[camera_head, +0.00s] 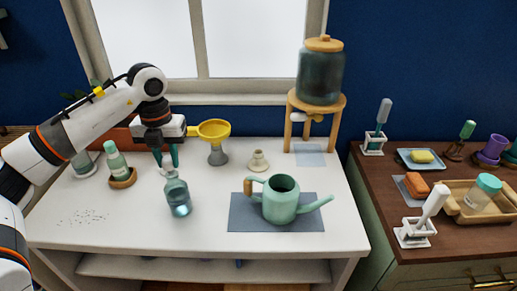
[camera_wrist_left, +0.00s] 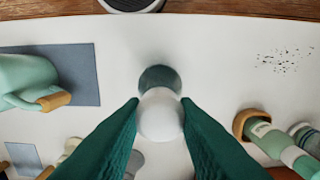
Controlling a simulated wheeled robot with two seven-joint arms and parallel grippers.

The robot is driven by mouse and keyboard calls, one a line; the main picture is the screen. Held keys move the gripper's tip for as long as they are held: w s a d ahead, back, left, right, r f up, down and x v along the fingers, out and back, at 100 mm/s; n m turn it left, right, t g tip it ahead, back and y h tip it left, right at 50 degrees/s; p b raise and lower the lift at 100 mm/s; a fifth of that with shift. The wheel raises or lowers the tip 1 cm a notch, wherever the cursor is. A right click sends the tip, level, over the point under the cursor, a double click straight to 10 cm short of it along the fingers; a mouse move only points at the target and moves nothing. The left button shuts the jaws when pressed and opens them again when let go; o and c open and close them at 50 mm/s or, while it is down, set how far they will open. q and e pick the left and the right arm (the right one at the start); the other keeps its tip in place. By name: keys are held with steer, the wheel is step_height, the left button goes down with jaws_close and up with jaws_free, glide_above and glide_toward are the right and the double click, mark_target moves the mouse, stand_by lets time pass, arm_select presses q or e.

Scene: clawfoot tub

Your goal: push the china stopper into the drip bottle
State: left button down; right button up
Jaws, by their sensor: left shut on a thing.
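My left gripper (camera_head: 168,161) is shut on the china stopper, a white rounded knob (camera_wrist_left: 160,116) that shows between the green fingertips in the left wrist view. The drip bottle (camera_head: 178,198), blue-grey glass, stands on the white table just below the fingertips. In the left wrist view the dark bottle (camera_wrist_left: 157,77) shows partly behind the stopper, which covers its mouth from that side. I cannot tell whether stopper and neck touch. My right gripper is not in view.
A mint watering can (camera_head: 283,203) stands on a grey mat (camera_head: 240,220) to the right. A yellow funnel (camera_head: 213,130), a small cream pot (camera_head: 259,161) and a green bottle (camera_head: 117,162) on a cork coaster stand nearby. The table front is clear apart from dark specks (camera_head: 82,217).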

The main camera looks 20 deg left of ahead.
arm_select(q)
steer(key=shift+f+b, duration=0.8)
steer(key=shift+f, duration=0.35)
stand_by(0.5)
steer(key=c, duration=1)
jaws_free()
steer(key=shift+c, duration=0.2)
steer(key=shift+r, duration=0.15)
steer(key=shift+r+p, duration=3.3)
steer(key=shift+r, duration=0.6)
